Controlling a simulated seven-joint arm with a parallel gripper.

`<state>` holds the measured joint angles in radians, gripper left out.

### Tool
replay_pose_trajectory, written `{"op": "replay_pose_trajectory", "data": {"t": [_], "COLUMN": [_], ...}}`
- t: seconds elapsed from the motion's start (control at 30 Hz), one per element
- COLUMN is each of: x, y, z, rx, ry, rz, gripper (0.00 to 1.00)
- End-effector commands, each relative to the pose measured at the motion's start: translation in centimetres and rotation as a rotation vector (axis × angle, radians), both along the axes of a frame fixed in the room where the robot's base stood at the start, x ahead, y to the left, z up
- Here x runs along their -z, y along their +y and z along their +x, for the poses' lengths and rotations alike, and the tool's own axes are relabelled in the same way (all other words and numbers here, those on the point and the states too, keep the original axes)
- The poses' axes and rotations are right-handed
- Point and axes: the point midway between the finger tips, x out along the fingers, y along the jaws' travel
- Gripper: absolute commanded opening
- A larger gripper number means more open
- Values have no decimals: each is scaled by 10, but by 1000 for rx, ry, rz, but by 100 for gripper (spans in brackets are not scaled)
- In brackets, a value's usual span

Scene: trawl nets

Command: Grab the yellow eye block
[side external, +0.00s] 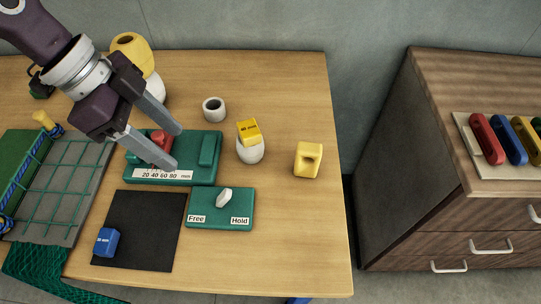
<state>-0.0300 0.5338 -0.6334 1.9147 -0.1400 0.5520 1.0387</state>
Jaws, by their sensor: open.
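A yellow block with a rounded hollow or eye (308,160) stands on the table near its right edge, apart from other things. My gripper (175,149) is to its left, above the green gauge board (207,174). Its two fingers are spread and point down to the right, with nothing seen between them that is held.
A red slider (160,138) on the gauge board is close to my fingers. Nearby are a Free/Hold board (220,210), a black mat (133,240) with a blue block (106,242), and a grey ring (214,108). Table around the eye block is clear.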

Motion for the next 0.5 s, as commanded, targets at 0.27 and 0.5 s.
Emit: {"op": "replay_pose_trajectory", "data": {"t": [0.27, 0.5], "x": [57, 81], "y": [-140, -168], "z": [41, 71], "rx": [274, 228], "ry": [6, -47], "rz": [-560, -737], "gripper": [55, 55]}}
